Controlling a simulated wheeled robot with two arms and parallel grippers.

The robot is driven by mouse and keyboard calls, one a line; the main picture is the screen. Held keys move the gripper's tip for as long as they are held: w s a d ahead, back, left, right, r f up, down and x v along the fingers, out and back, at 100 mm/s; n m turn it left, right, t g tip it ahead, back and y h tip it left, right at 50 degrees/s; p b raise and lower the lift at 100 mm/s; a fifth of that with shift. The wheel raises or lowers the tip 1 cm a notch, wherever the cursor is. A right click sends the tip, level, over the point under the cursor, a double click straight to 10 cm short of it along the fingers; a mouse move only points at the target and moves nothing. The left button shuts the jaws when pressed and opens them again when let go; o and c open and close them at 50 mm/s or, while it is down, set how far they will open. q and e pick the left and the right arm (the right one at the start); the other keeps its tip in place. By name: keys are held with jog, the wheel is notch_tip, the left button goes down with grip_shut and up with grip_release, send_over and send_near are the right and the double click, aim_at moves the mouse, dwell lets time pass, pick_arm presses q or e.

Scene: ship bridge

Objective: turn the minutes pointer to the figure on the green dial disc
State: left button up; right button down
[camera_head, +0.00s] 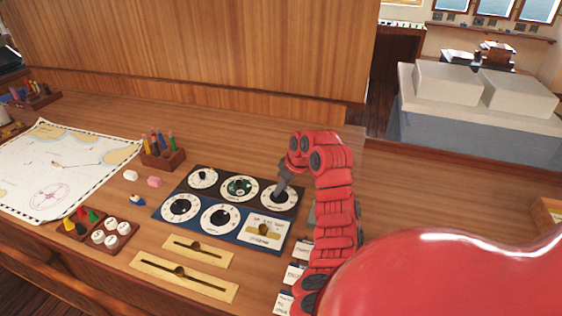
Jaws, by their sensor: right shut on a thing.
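A dark dial panel (262,182) lies on the wooden desk, with round white dials in two rows. The green dial disc (239,186) is in the middle of the upper row; its figure is too small to read. My right gripper (280,190) comes down over the upper-right dial (268,199) and is shut on the pointer at that dial's centre. The gripper hides the pointer and part of the scale, so I cannot tell where it points. My left gripper is not in view.
A labelled plate (264,230) fills the panel's lower-right corner. Brass slider plates (215,288) lie in front. A pencil holder (170,160), a tray of pieces (122,230) and a chart (40,170) lie to the left. Cards (294,274) lie beside my right arm.

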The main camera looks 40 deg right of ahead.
jog(key=shift+d+r+n+y, duration=0.1)
jog(key=shift+n+y, duration=0.3)
jog(key=shift+n, duration=0.5)
jog(key=n, duration=0.1)
jog(key=n+y+p, duration=0.1)
jog(key=n, duration=0.1)
jog(key=shift+w+d+n+g, duration=0.15)
jog(key=shift+n+g, duration=0.15)
jog(key=shift+d+n+y, duration=0.1)
jog(key=shift+n+y, duration=0.4)
jog(key=shift+n, duration=0.6)
jog(key=shift+n+g+b, duration=0.45)
jog(key=shift+n+g, duration=0.05)
jog(key=shift+n, duration=0.3)
jog(key=shift+w, duration=0.1)
jog(key=c, duration=0.7)
grip_release()
jog(key=shift+o, duration=0.2)
jog(key=shift+d, duration=0.1)
